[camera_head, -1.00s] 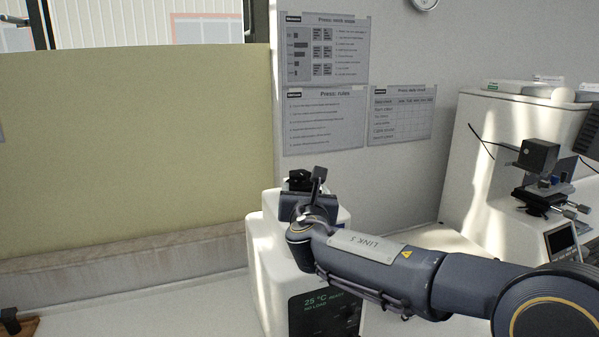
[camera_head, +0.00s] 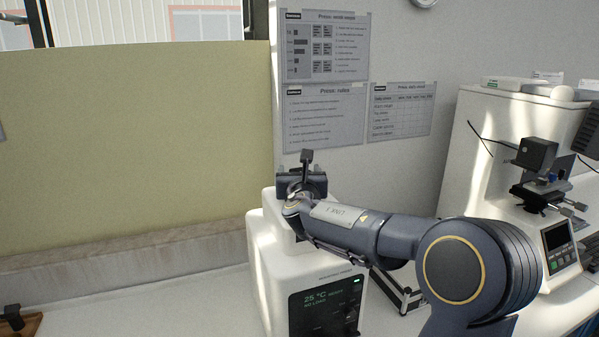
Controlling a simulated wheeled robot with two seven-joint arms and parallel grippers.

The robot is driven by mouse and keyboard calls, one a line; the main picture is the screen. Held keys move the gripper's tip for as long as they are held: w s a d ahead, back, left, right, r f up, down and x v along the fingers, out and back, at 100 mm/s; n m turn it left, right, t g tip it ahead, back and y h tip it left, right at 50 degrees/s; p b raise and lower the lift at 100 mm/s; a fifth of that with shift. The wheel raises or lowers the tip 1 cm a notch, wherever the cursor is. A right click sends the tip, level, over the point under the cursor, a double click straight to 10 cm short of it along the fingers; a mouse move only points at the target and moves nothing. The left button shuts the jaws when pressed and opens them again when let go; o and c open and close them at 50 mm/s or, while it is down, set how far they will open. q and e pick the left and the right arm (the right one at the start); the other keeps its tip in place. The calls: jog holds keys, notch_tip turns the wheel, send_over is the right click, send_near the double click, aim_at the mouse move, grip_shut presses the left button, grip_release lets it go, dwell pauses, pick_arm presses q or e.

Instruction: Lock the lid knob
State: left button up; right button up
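A white machine (camera_head: 275,262) with a dark front panel stands on the bench in the middle of the view. Its display reads 25 °C and NO LOAD. My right arm reaches in from the right, and my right gripper (camera_head: 305,165) is over the top of this machine. One dark finger or bracket part sticks up there. The wrist hides the lid knob and whatever is between the fingertips, so I cannot tell whether the gripper is open or shut. My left gripper is not clearly seen; only a small dark part shows at the lower left edge.
A second white tester (camera_head: 490,150) with a microscope-like head (camera_head: 536,155) and small screen stands on the right. Posters (camera_head: 325,118) hang on the wall behind. A beige panel (camera_head: 130,150) fills the left.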

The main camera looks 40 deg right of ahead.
jog(key=c, duration=1)
jog(key=shift+o, duration=0.2)
